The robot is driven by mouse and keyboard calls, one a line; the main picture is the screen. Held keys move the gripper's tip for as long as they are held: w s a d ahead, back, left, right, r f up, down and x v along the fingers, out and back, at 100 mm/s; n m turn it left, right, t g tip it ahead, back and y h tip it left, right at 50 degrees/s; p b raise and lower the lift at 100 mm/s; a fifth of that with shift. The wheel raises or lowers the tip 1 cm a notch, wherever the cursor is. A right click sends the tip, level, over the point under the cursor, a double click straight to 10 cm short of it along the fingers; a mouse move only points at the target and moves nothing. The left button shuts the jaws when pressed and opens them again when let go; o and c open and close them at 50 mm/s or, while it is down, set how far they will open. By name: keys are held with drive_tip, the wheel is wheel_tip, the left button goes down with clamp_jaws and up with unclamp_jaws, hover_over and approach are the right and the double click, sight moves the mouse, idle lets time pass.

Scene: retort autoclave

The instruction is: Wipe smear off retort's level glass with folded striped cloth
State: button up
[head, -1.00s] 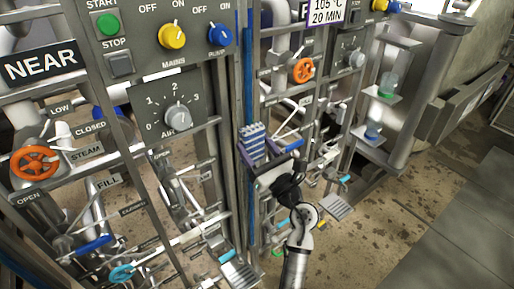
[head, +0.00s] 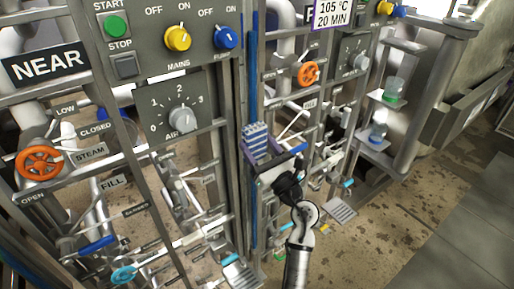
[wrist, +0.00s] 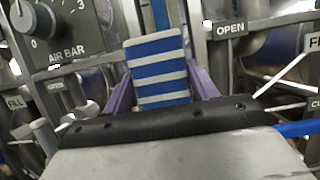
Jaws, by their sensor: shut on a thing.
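The folded cloth (head: 257,142), striped blue and white, is held upright between the purple fingers of my gripper (head: 270,157). In the wrist view the cloth (wrist: 158,68) stands up between both fingers, its lower end hidden behind the dark edge of the gripper body. A tall, narrow blue upright strip (head: 253,75), possibly the level glass, runs down between the two panels. The cloth is in front of or beside it; I cannot tell whether they touch. The strip shows just above the cloth in the wrist view (wrist: 160,15). I cannot make out a smear.
Control panels flank the strip, with an AIR knob (head: 182,118) on the left and an orange handwheel (head: 308,74) on the right. Several pipes and levers crowd around my gripper. Bottles (head: 393,90) stand on small shelves at right. Open floor (head: 430,210) lies at lower right.

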sight(255, 139)
drive_tip(key=w+d+b, duration=0.1)
drive_tip(key=w+d, duration=0.1)
drive_tip(key=shift+d, duration=0.3)
drive_tip(key=shift+s+a+p, duration=0.15)
drive_tip(key=shift+s+a, duration=0.4)
drive_tip(key=shift+a, duration=0.35)
drive_tip(key=shift+s+a+p, duration=0.15)
drive_tip(key=shift+s+a, duration=0.4)
drive_tip(key=shift+a, duration=0.3)
drive_tip(key=shift+a+r+p, duration=0.1)
drive_tip(key=shift+r+p, duration=1)
drive_tip(key=shift+r, duration=0.35)
drive_tip(key=shift+c, duration=0.3)
drive_tip(key=shift+w+d+f+b, duration=0.1)
drive_tip(key=shift+w+d+b, duration=0.4)
drive_tip(key=shift+d, duration=0.4)
drive_tip(key=shift+w+d+f+b, duration=0.1)
drive_tip(key=shift+w+d+b, duration=0.4)
drive_tip(key=shift+d, duration=0.5)
